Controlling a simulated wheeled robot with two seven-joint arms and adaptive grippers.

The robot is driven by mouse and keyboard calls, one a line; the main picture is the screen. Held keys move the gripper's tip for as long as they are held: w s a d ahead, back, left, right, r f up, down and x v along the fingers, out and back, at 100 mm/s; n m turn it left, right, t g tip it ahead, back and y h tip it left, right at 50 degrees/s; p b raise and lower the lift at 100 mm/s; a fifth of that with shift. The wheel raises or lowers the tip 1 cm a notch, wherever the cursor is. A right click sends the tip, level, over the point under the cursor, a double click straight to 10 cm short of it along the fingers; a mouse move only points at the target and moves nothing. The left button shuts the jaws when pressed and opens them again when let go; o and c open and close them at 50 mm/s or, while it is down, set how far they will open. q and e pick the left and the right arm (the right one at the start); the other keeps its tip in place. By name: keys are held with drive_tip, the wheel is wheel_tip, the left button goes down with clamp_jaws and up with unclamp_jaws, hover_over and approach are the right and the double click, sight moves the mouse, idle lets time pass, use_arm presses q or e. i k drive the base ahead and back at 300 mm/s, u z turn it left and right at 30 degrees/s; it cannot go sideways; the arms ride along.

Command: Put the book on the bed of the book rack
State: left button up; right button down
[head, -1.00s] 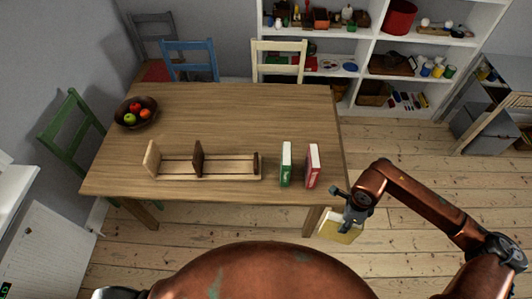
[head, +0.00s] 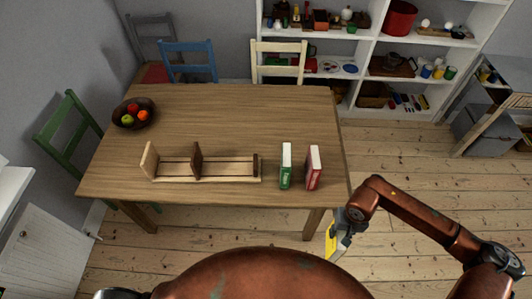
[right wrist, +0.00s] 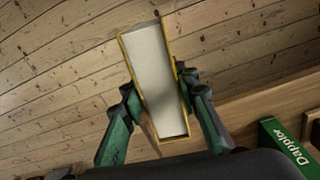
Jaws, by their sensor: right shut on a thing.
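A yellow-covered book (head: 331,239) is held by my right gripper (head: 340,232), off the table's near right corner. In the right wrist view the same book (right wrist: 157,85) shows its pale page edges, with a green finger on each side. The wooden book rack (head: 228,180) stands on the table, left of the held book. It has a light end panel at left, a dark brown divider, and a low dark end at right. Its bed holds no book. My left gripper is not in view.
A green book (head: 286,168) and a red book (head: 313,168) stand upright on the wooden table (head: 240,120), right of the rack. A fruit bowl (head: 134,114) is at the left. Chairs stand at the back and left. The table behind the rack is clear.

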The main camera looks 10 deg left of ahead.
sight(185, 168)
drive_tip(key=z, duration=2.1)
drive_tip(key=k, duration=1.7)
drive_tip(key=u, duration=2.7)
